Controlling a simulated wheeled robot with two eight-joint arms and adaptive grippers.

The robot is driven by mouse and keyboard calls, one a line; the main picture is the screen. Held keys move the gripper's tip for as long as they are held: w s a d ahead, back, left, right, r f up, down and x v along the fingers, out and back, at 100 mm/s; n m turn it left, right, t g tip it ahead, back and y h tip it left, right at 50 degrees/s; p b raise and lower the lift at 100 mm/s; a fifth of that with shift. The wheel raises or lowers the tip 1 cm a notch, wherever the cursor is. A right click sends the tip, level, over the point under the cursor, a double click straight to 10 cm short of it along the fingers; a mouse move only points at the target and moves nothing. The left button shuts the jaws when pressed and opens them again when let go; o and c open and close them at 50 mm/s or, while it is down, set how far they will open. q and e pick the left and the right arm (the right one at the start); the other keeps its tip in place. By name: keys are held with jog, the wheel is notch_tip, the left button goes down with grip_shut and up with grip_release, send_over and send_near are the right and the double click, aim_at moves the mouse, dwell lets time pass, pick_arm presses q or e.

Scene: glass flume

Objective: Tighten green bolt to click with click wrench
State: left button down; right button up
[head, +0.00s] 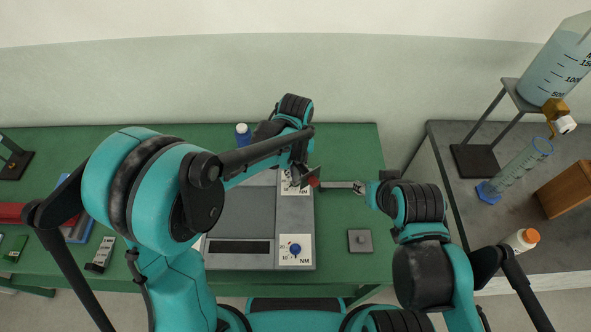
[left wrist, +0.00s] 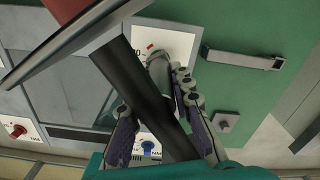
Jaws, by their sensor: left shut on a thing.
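My left gripper (head: 302,176) reaches over the upper right corner of the grey bolt panel (head: 240,210). In the left wrist view its jaws (left wrist: 165,105) are shut on a dark bar, which looks like the click wrench (left wrist: 150,95). A silver cylinder (left wrist: 159,72) stands near the fingertips over a white card (left wrist: 160,40) with a red mark. No green bolt shows; it may be hidden there, and I cannot tell if the wrench is seated. A blue bolt (head: 295,249) sits on the lower right card. My right gripper's fingers do not show.
A flat grey metal piece (head: 342,185) lies on the green table right of the panel. A square grey block (head: 360,241) is nearer me. The right bench holds a graduated cylinder (head: 520,168) and an orange-capped bottle (head: 522,240).

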pick_arm(q)
jog(key=shift+r+p, duration=1.75)
jog(key=shift+r, duration=0.75)
